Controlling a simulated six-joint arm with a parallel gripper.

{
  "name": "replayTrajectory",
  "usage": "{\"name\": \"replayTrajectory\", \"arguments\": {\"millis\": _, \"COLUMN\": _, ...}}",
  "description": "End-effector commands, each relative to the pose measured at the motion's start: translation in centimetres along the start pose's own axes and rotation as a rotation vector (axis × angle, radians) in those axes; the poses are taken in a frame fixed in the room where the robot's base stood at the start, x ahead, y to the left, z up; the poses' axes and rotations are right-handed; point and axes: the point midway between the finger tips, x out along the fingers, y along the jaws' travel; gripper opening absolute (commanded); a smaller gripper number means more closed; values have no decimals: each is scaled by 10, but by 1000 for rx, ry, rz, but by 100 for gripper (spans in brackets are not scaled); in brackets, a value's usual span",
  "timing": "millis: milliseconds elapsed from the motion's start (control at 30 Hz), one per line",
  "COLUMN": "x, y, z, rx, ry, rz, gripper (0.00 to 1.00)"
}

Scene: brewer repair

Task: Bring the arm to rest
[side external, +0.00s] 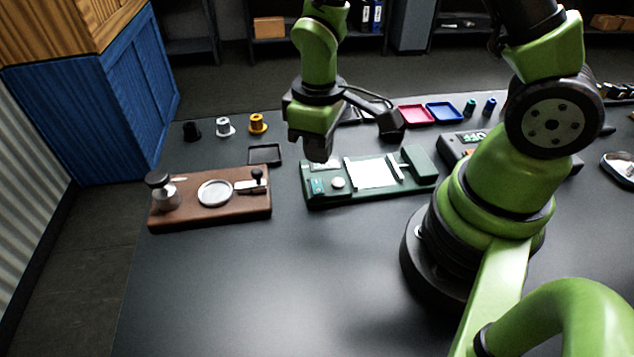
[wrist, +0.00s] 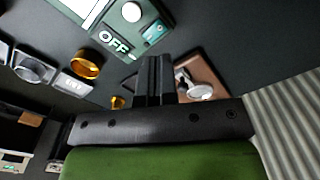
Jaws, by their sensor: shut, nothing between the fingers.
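My gripper (side external: 318,150) hangs pointing down above the left end of the green board in the side external view. Its fingers are shut together with nothing between them, and they also show in the wrist view (wrist: 154,75). The green board (side external: 388,193) carries a white plate (side external: 372,172), a round pale knob and a small teal part at its left end. In the wrist view the board (wrist: 108,50) shows an "OFF" label. The brown board (side external: 190,215) lies to the left, with a round pale disc (side external: 214,193) and a dark-topped metal part (side external: 162,190) on it.
Black, silver and gold spools (side external: 258,124) stand at the back left. A small black tray (side external: 264,154) lies behind the brown board. Red (side external: 416,114) and blue (side external: 444,112) trays sit at the back. A dark device (side external: 458,145) stands right of the green board. The front tabletop is clear.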

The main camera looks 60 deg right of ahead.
Motion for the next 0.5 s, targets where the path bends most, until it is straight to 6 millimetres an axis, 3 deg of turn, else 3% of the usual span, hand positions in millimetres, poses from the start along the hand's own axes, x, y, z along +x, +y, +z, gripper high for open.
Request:
{"name": "replayTrajectory", "arguments": {"millis": 333, "x": -3, "y": 0, "z": 0, "rx": 4, "ry": 5, "rz": 0, "gripper": 0}}
{"name": "replayTrajectory", "arguments": {"millis": 500, "x": -34, "y": 1, "z": -3, "rx": 72, "ry": 74, "rz": 3, "gripper": 0}}
